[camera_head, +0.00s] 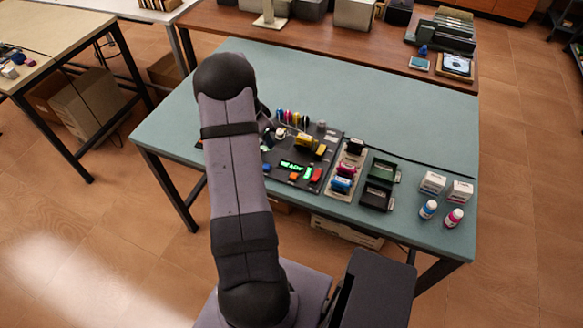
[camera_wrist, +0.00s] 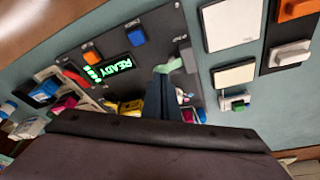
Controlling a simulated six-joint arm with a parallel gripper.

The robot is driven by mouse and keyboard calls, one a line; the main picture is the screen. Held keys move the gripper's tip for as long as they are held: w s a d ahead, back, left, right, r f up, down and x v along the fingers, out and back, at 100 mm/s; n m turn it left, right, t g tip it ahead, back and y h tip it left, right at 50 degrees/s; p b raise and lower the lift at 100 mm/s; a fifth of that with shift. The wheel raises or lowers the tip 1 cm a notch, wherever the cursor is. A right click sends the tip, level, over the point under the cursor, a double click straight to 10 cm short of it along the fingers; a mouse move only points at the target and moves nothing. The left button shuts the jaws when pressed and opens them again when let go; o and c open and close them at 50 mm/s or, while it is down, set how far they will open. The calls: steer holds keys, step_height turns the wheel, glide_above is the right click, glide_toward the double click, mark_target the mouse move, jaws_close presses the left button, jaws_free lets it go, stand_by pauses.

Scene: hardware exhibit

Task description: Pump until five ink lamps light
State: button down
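A dark control panel (camera_head: 285,187) lies on the teal table. Its display (camera_head: 293,168) glows green and reads READY. In the wrist view the display (camera_wrist: 110,67) is upside down, with several small green marks beside the word. I cannot tell whether these are the ink lamps. A pale green part (camera_wrist: 168,66) stands on the panel, near the end of my gripper (camera_wrist: 163,95); whether they touch is unclear. I cannot make out for sure which part is the pump. My gripper's fingers are dark and partly hidden by the wrist body. In the head view my arm hides the panel's left part.
A cartridge tray (camera_head: 347,162), a dark open box (camera_head: 378,192), white boxes (camera_head: 432,182) and small bottles (camera_head: 428,209) stand to the right. The back of the table is clear.

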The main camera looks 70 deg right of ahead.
steer(key=shift+f+b, duration=0.75)
steer(key=shift+f, duration=0.15)
steer(key=shift+r, duration=0.2)
steer(key=shift+r+p, duration=0.85)
steer(key=shift+r, duration=0.4)
step_height(320, 180, up, 7)
steer(key=p, duration=0.3)
steer(key=shift+p, duration=0.4)
